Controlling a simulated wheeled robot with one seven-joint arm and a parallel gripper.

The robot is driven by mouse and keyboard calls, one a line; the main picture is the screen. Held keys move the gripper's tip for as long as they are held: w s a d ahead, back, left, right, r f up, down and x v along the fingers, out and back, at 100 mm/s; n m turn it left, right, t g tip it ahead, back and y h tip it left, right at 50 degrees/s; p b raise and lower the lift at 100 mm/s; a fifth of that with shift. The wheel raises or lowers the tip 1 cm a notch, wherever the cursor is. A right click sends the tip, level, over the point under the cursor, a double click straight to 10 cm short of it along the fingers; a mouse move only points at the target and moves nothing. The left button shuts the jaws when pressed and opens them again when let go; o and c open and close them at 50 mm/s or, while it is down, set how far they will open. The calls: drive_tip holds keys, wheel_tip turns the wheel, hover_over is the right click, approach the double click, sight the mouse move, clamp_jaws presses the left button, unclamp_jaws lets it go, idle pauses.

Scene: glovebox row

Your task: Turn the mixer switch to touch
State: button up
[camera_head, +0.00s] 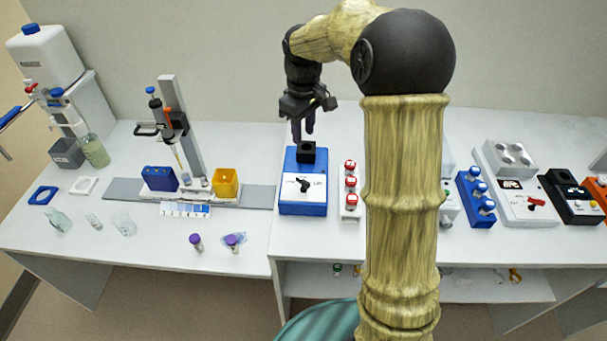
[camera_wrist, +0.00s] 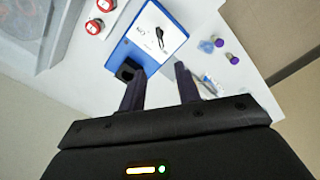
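The mixer (camera_head: 303,206) is a blue box with a white front label and a black cup head (camera_head: 307,152) on top. Its switch (camera_head: 304,185) is a small black lever on the white label. In the wrist view the mixer (camera_wrist: 177,22) lies beyond the fingers, with the switch (camera_wrist: 160,37) on the label and the cup head (camera_wrist: 128,70) near the left finger. My gripper (camera_head: 303,138) is above the mixer's back end, pointing down. In the wrist view the two fingers of my gripper (camera_wrist: 160,82) are apart with nothing between them. The label's words are too small to read surely.
Red-capped vials in a white rack (camera_head: 349,205) stand close right of the mixer. A pipette stand (camera_head: 181,130) and a yellow box (camera_head: 225,183) are to the left. My arm hides part of the bench right of the rack.

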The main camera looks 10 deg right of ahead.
sight(303, 180)
drive_tip(key=shift+w, duration=0.1)
idle(0.3)
wheel_tip(303, 180, down, 17)
drive_tip(key=shift+f+p, duration=0.1)
drive_tip(key=shift+p, duration=0.95)
drive_tip(key=shift+c, duration=0.4)
clamp_jaws()
